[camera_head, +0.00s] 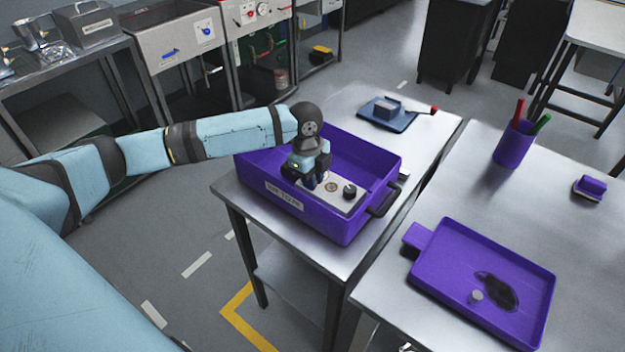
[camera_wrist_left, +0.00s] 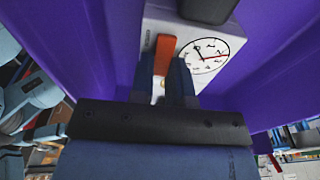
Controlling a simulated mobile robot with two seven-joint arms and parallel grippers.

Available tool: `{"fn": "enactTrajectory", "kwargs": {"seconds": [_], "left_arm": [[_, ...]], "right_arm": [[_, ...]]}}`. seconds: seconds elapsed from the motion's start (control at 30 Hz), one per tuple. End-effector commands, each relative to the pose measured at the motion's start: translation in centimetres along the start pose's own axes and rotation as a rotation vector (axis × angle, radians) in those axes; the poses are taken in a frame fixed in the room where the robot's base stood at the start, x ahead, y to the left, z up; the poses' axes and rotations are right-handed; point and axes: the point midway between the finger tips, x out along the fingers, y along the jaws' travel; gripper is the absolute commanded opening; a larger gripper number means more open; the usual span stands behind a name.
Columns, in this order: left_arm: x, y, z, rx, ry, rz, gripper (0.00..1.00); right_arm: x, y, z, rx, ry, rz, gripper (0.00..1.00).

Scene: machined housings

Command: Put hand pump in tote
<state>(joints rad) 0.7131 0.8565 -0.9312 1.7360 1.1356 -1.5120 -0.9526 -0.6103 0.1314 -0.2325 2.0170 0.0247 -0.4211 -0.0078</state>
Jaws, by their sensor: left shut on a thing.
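The purple tote (camera_head: 322,218) stands on the left steel table, with a white label on its front wall. The hand pump (camera_head: 343,194) is a light grey block with a black knob and a round dial, inside the tote's walls. My left gripper (camera_head: 312,182) reaches down into the tote at the pump's left end. In the left wrist view the fingers (camera_wrist_left: 168,72) are shut on the orange-red part of the pump (camera_wrist_left: 208,82), beside its white dial. Whether the pump touches the tote floor is hidden. My right gripper is not in view.
A blue tray (camera_head: 388,121) with a grey block lies behind the tote. On the right table are a purple tray (camera_head: 458,264) with a dark patch, a purple pen cup (camera_head: 513,147) and a purple-topped block (camera_head: 590,187). A gap separates the tables.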

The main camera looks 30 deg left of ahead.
Motion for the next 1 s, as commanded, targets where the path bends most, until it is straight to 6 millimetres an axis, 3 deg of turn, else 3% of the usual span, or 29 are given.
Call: {"fn": "enactTrajectory", "kwargs": {"seconds": [0.4, 0.43, 0.53, 0.87, 1.0], "left_arm": [[0.8, -0.1, 0.1, 0.0, 0.001, -0.003, 0.0], [0.9, 0.0, 0.1, 0.0, 0.001, -0.002, 0.19], [0.9, 0.0, 0.1, 0.0, 0.001, -0.002, 0.42], [0.7, -0.1, 0.1, 0.0, 0.0, -0.003, 0.42], [-1.1, -0.1, 0.1, 0.0, 0.001, -0.004, 0.42]], "right_arm": [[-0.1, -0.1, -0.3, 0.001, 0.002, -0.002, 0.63], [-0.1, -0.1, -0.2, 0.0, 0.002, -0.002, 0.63], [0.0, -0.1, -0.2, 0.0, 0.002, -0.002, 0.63], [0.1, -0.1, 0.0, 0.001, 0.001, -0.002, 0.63], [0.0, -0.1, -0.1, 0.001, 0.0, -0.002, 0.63]]}}
